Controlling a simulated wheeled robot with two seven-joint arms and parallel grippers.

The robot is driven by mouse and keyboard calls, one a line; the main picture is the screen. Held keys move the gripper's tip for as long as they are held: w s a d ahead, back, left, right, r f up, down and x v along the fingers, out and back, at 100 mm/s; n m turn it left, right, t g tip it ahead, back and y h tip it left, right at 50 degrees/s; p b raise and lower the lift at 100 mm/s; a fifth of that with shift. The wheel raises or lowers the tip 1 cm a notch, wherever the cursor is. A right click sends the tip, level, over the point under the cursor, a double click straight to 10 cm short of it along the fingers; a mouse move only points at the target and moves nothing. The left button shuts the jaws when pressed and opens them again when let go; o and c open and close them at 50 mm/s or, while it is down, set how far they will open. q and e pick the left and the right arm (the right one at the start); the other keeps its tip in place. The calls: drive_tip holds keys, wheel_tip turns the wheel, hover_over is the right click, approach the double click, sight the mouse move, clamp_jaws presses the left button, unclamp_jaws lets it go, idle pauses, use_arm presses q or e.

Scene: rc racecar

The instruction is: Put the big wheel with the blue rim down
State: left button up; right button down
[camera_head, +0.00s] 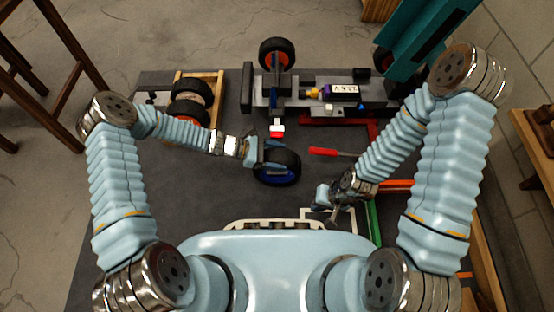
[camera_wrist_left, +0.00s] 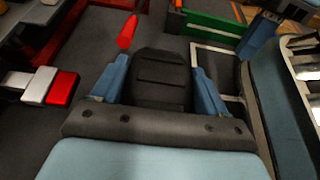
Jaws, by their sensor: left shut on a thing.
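The big wheel with the blue rim (camera_head: 280,177) has a black tyre and is in the middle of the head view, over the dark mat. My left gripper (camera_head: 263,157) is shut on its tyre. In the left wrist view the black tread of the wheel (camera_wrist_left: 160,75) sits between the two blue fingers of my left gripper (camera_wrist_left: 157,92). I cannot tell whether the wheel touches the mat. My right gripper (camera_head: 329,197) is low, to the right of the wheel and near the white outline; its finger opening is too small to read.
The racecar chassis (camera_head: 310,93) lies behind the wheel, with an orange-rimmed wheel (camera_head: 277,54) beyond it. A wooden crate (camera_head: 216,92) holds black tyres at left. A red-handled tool (camera_head: 323,152), a green bar (camera_head: 374,222) and a white rectangular outline (camera_head: 310,212) are at right. Bare mat (camera_head: 195,190) lies at left.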

use_arm(q)
drive_tip(key=shift+f, duration=0.75)
drive_tip(key=shift+f, duration=0.15)
drive_tip(key=o, duration=1.8)
drive_tip(key=shift+o, duration=0.2)
